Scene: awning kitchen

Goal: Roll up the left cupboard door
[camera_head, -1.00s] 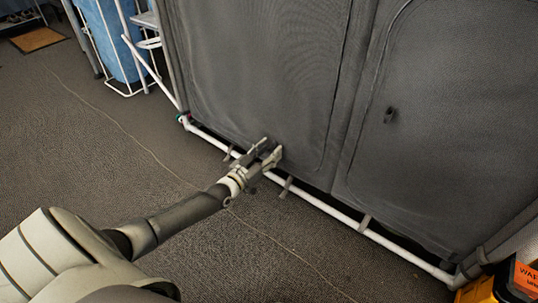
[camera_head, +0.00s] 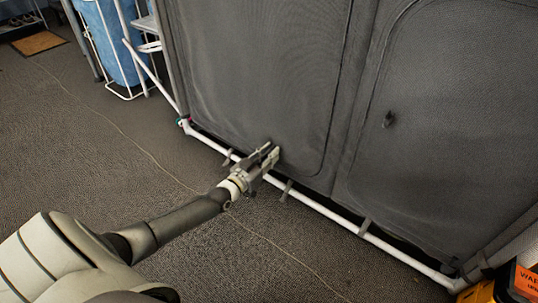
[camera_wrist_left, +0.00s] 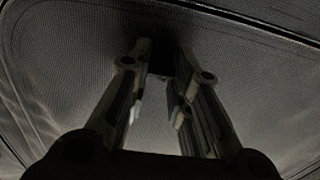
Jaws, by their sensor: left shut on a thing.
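The left cupboard door (camera_head: 255,75) is a dark grey fabric panel with a rounded seam, hanging down flat close to the white bottom rail. My left gripper (camera_head: 270,153) is at the lower part of this door, near its bottom edge. In the left wrist view its fingers (camera_wrist_left: 162,65) point at the grey mesh and close on a small dark piece, likely the door's pull tab, mostly hidden between the fingertips. The right cupboard door (camera_head: 440,120) hangs down too, with a small dark tab (camera_head: 388,119) on it. My right gripper is not in view.
A white tube rail (camera_head: 330,208) with short grey straps runs along the cupboard's bottom. A blue bin in a white wire frame (camera_head: 110,45) stands at the upper left. A black and orange box (camera_head: 520,282) is at the lower right. The carpet between is clear, with a thin cable.

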